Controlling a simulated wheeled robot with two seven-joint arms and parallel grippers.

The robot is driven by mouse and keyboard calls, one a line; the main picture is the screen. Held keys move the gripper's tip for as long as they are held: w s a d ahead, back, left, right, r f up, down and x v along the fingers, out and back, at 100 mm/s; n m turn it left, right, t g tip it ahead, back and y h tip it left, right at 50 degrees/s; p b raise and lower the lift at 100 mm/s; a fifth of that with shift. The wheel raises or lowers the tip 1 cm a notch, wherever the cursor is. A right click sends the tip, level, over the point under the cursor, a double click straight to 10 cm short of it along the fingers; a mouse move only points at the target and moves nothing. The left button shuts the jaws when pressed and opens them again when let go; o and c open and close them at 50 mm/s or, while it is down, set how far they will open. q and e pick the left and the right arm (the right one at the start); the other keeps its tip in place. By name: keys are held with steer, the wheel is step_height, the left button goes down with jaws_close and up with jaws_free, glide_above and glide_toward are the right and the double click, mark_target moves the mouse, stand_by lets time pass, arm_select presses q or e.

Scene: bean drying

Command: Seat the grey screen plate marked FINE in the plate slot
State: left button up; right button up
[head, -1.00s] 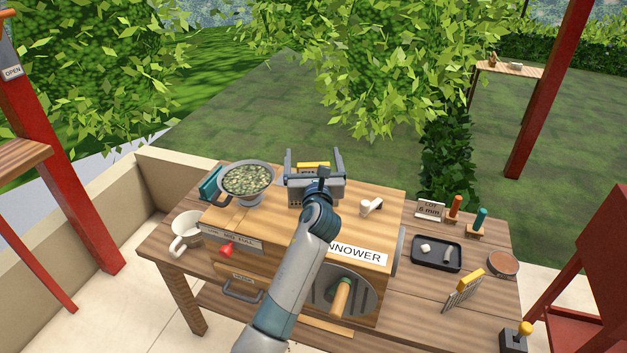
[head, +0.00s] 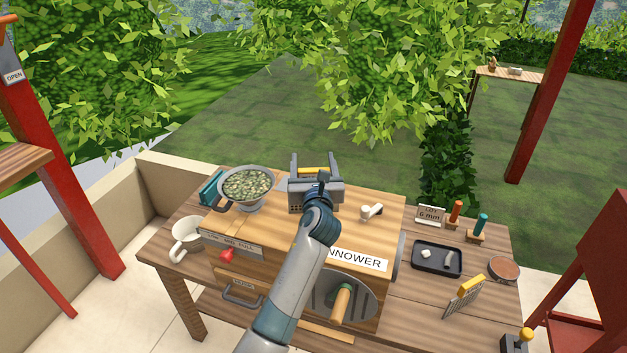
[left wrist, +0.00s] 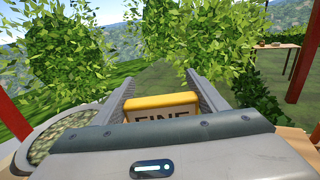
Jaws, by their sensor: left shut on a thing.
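My left gripper (head: 314,166) is shut on the plate marked FINE, above the back of the wooden winnower box (head: 376,222). The plate's yellow top edge (head: 313,171) shows between the fingers. In the left wrist view, the yellow edge with the letters FINE (left wrist: 162,103) sits between both fingers (left wrist: 162,92). The plate's grey lower part is hidden by my gripper body. I cannot make out the plate slot, and I cannot tell whether the plate touches the box. My right gripper is not in view.
A bowl of green beans (head: 247,184) stands just left of my gripper.

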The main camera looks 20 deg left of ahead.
arm_select(q)
steer(key=s+d+r+b, duration=0.3)
steer(key=d+r, duration=0.8)
steer(key=shift+s+b, duration=0.3)
steer(key=shift+b, duration=0.1)
stand_by(0.4)
